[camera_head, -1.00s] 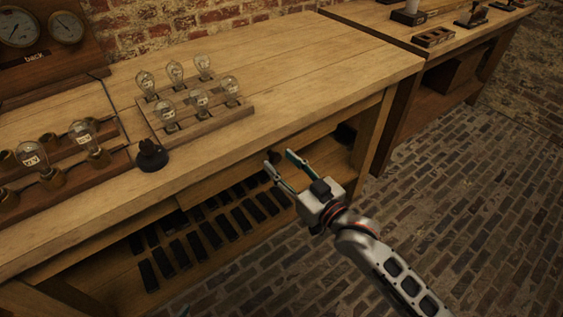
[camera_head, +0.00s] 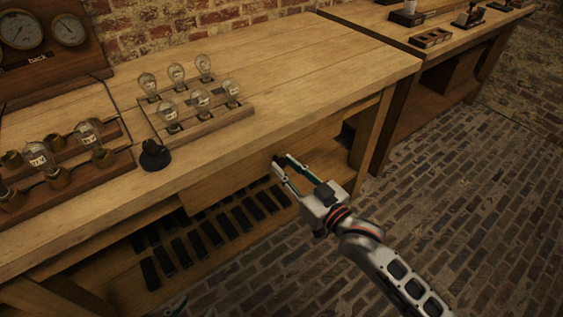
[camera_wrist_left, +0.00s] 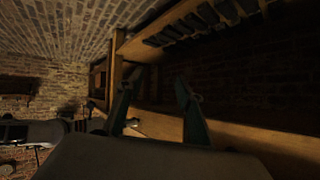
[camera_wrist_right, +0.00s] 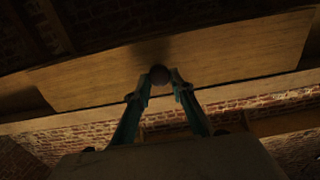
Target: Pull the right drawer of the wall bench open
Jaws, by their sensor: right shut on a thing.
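The right drawer (camera_head: 235,175) is a plain wooden front under the bench top (camera_head: 290,65). It seems to stand slightly out from the bench; how far is hard to tell. Its dark round knob (camera_wrist_right: 160,75) sits between the fingertips of my right gripper (camera_wrist_right: 161,82), which is shut on it. The drawer front (camera_wrist_right: 230,65) fills the upper right wrist view. In the head view my right gripper (camera_head: 279,163) reaches the drawer from the lower right. My left gripper (camera_wrist_left: 152,88) is open and empty in its wrist view, low beside the bench.
Bulbs in a wooden rack (camera_head: 203,122) and a black knob-like piece (camera_head: 155,155) are on the bench top. Another bench (camera_head: 455,50) stands at the right. The brick floor (camera_head: 465,200) in front is free.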

